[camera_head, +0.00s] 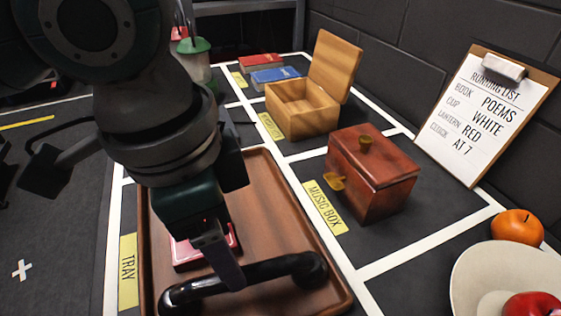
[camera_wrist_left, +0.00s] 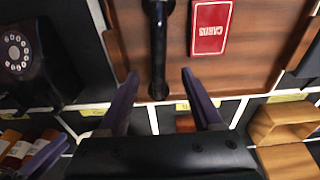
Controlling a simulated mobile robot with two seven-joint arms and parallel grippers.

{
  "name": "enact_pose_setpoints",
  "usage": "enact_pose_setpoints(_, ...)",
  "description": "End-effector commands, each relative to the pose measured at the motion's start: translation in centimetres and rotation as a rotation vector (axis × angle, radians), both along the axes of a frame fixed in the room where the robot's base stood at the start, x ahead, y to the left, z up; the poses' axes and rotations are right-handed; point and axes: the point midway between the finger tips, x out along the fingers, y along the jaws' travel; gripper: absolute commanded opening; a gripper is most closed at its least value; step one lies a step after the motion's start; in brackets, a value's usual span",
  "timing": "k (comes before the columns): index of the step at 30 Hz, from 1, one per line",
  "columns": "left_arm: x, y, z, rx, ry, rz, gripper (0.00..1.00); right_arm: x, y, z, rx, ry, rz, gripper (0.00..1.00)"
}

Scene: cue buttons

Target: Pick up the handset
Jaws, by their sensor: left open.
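The black handset (camera_head: 285,267) lies on the brown wooden tray (camera_head: 290,215), near the tray's front edge in the head view. In the left wrist view the handset (camera_wrist_left: 158,45) runs upright in the picture, and its near end lies between my two fingers. My left gripper (camera_head: 222,268) points down over the tray; its fingers overlap the middle of the handset in the head view. In the left wrist view this gripper (camera_wrist_left: 159,76) is open, with a gap on each side of the handset. I cannot tell how far above the handset the fingertips are.
A red card pack (camera_wrist_left: 211,28) lies on the tray beside the handset. A music box (camera_head: 372,175), an open wooden box (camera_head: 295,105) and books (camera_head: 275,76) stand behind. A rotary telephone (camera_wrist_left: 25,60) is left in the wrist view. A bowl (camera_head: 480,275) is front right.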

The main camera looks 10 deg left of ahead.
Motion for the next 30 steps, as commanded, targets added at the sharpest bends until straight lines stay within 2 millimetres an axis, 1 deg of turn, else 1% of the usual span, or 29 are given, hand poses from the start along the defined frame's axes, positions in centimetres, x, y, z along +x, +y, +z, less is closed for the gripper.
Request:
enact_pose_setpoints(1,0.0,-0.1,-0.9,0.002,0.001,0.001,0.67,-0.1,0.0,-0.4,-0.001,0.002,0.000,0.39)
enact_pose_setpoints(7,0.2,-0.5,-2.6,-0.002,-0.001,-0.001,0.67,-0.1,-0.1,-0.8,-0.004,0.003,0.001,0.39)
enact_pose_setpoints(12,0.4,-1.0,-5.4,0.000,0.000,-0.001,0.67,-0.1,-0.1,-1.6,-0.004,0.003,0.002,0.39)
enact_pose_setpoints(15,0.5,-1.1,-6.5,-0.001,-0.002,-0.001,0.67,-0.1,-0.2,-1.9,-0.004,0.002,0.002,0.39)
enact_pose_setpoints(18,0.5,-1.1,-6.8,0.000,-0.003,-0.002,0.67,-0.1,-0.1,-1.9,-0.004,0.002,0.002,0.39)
enact_pose_setpoints(23,0.5,-1.2,-6.8,-0.001,-0.004,-0.003,0.67,-0.1,-0.1,-1.8,-0.004,0.001,0.002,0.39)
enact_pose_setpoints(24,0.5,-1.2,-6.8,-0.001,-0.004,-0.003,0.66,-0.1,-0.1,-1.8,-0.004,0.001,0.002,0.39)
enact_pose_setpoints(25,0.5,-1.1,-6.7,-0.001,-0.004,-0.003,0.62,-0.1,-0.1,-1.8,-0.004,0.001,0.002,0.39)
enact_pose_setpoints(30,0.5,-1.1,-6.7,-0.001,-0.004,-0.002,0.43,0.0,-0.1,-1.8,-0.004,0.000,0.003,0.39)
